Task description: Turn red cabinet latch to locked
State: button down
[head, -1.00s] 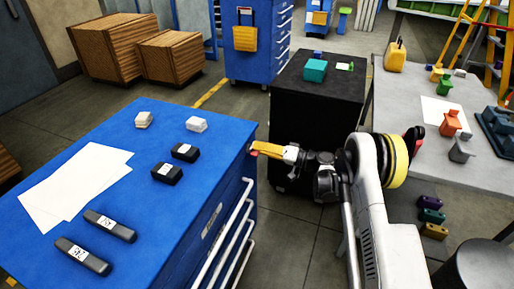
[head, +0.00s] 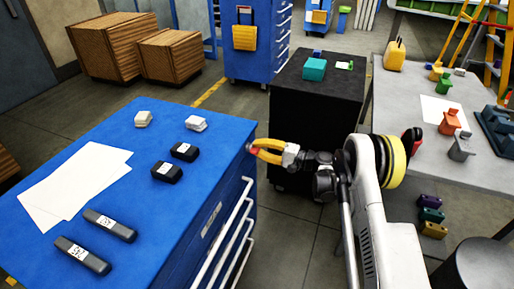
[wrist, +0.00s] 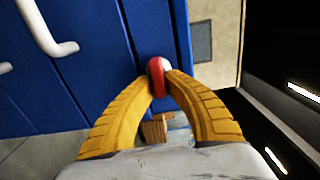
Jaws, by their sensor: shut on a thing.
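The red latch (wrist: 157,78) sits on the edge of the blue cabinet (wrist: 95,50), between my fingertips in the wrist view. It looks short and rounded, with a pale patch at its upper right. In the head view only a small bit of red shows at the cabinet's upper right corner. My gripper (head: 254,149), with yellow fingers, is shut on the latch, one finger on each side. The fingertips hide part of the latch, and I cannot read a locked or unlocked mark.
White papers (head: 75,180), black blocks and grey handheld pieces lie on the blue cabinet top. White drawer handles (head: 235,235) stick out below my gripper. A black cabinet (head: 315,105) stands close behind my arm. A grey table (head: 400,100) is at right.

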dwell(0.4)
jog(key=c, duration=1.4)
grip_release()
jog(key=shift+a, duration=0.1)
jog(key=v, duration=1.2)
